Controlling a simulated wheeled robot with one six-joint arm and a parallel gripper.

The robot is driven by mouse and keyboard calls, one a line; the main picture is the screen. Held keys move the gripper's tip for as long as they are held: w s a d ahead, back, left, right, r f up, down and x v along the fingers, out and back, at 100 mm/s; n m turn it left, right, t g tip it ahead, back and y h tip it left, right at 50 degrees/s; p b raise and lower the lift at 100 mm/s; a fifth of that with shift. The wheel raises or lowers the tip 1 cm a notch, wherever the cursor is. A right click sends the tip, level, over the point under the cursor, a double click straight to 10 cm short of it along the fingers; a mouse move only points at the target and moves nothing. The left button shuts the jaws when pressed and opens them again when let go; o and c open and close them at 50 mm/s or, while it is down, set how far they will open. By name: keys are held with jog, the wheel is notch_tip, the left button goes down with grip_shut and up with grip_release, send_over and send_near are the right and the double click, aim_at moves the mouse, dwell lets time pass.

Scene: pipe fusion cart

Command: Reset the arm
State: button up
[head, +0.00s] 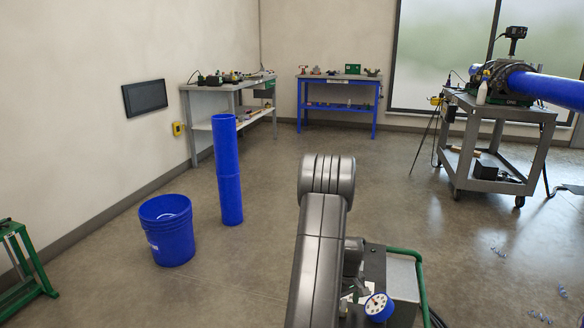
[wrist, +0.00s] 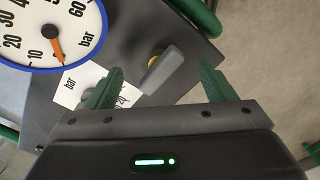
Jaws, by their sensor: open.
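My gripper (wrist: 163,88) is in the wrist view, with its two green fingers apart and nothing between them. Beyond the fingers is a dark panel with a grey lever (wrist: 163,69) on a yellow fitting; I cannot tell its distance from the fingertips. A round pressure gauge (wrist: 45,30) marked in bar, with an orange needle near 0, is at the upper left. The gauge also shows there (head: 378,306), on a grey hydraulic unit (head: 403,285) with a green tube frame.
A blue bucket (head: 167,230) and an upright blue pipe (head: 229,180) stand on the floor at left. A grey cart (head: 492,170) with a fusion machine and blue pipe is at right. Two workbenches, one grey (head: 215,125), one blue (head: 338,107), are at the back. The middle floor is clear.

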jog(key=m, duration=0.4)
jog(key=shift+m+b, duration=0.35)
jog(key=shift+m, duration=0.05)
jog(key=shift+m+b, duration=0.35)
jog(key=shift+m, duration=1.55)
